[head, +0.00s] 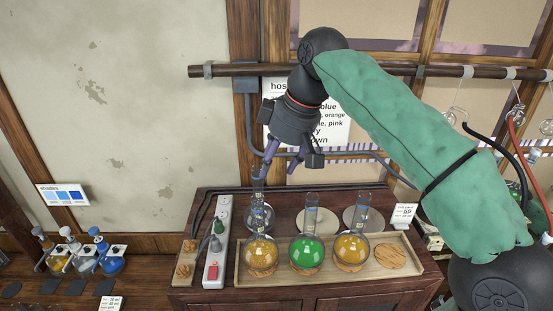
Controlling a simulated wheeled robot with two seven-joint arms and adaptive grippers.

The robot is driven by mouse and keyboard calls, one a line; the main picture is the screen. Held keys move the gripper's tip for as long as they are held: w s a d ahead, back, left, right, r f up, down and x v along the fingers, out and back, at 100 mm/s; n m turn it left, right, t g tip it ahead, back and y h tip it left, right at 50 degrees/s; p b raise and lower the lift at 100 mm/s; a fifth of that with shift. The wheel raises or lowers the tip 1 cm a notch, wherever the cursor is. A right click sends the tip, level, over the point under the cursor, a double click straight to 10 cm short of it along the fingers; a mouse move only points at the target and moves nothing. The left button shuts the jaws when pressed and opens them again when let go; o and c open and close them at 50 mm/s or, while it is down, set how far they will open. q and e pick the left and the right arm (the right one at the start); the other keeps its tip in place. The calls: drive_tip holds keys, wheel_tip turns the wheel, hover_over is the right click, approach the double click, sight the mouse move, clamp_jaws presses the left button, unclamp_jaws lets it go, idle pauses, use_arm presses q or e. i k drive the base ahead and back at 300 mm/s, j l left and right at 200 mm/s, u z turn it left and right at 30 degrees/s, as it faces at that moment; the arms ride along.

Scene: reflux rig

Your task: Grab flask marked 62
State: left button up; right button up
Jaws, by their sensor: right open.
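Three round flasks with tall necks stand in a wooden tray: a left amber flask (261,254), a green flask (307,251) and a right amber flask (351,248). A clear round flask (262,217) stands behind the left amber one. Small labels show on some necks, but I cannot read the numbers, so I cannot tell which flask is marked 62. My right gripper (281,163) is open, pointing down just above and beside the top of the leftmost neck. It appears empty. My left gripper is not in view.
The tray (396,277) has one bare cork ring (391,256) at its right. A power strip (217,243) with plugs stands left of it. A card reading 59 (404,214) stands at the right. Several small flasks sit at far left. A horizontal bar (230,71) crosses the wall.

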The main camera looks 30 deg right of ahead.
sight(306, 250)
drive_tip(key=z, duration=1.5)
drive_tip(key=i+l+u, duration=0.1)
drive_tip(key=u, duration=0.3)
drive_tip(key=l+u, duration=0.2)
drive_tip(key=u, duration=0.15)
drive_tip(key=l+u, duration=0.2)
drive_tip(key=u, duration=0.2)
drive_tip(key=l+u, duration=0.2)
drive_tip(key=u, duration=0.15)
drive_tip(key=i, duration=0.05)
